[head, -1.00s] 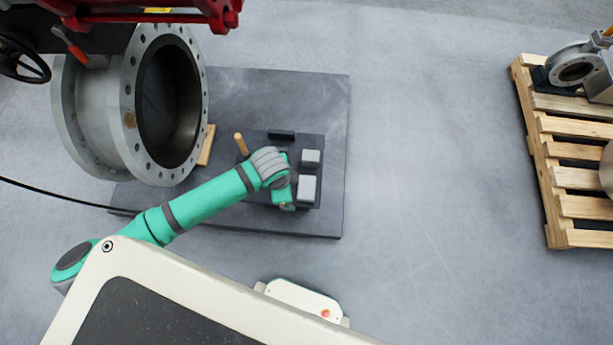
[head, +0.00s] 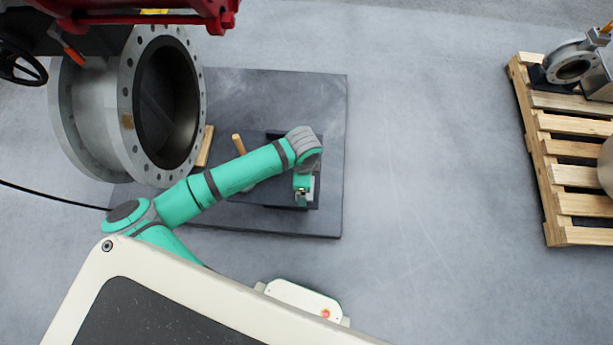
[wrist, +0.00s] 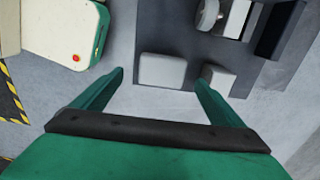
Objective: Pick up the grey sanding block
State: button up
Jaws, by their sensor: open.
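In the wrist view, my gripper (wrist: 160,77) is open and points down, with its two green fingers spread apart. A light grey block (wrist: 162,70) shows between the fingertips, below them as far as I can tell. A second, smaller grey block (wrist: 219,79) lies beside it, next to the right finger. I cannot tell for certain which of the two is the sanding block. In the head view, my gripper (head: 303,193) is over the right end of the dark tray, and my wrist hides most of both blocks.
The dark tray (wrist: 195,48) also holds a round-ended part (wrist: 208,14) and a dark block (wrist: 280,28). A wooden handle (head: 238,144) stands at the tray's left in the head view. A large flanged valve body (head: 128,110) is at the left. Floor on the right is clear up to a pallet (head: 563,205).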

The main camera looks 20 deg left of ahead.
jog(key=f, duration=0.5)
jog(key=shift+w+d, duration=0.1)
jog(key=shift+w, duration=0.15)
jog(key=shift+r, duration=0.1)
jog(key=shift+c, duration=0.3)
jog(key=shift+w, duration=0.15)
jog(key=c, duration=1.3)
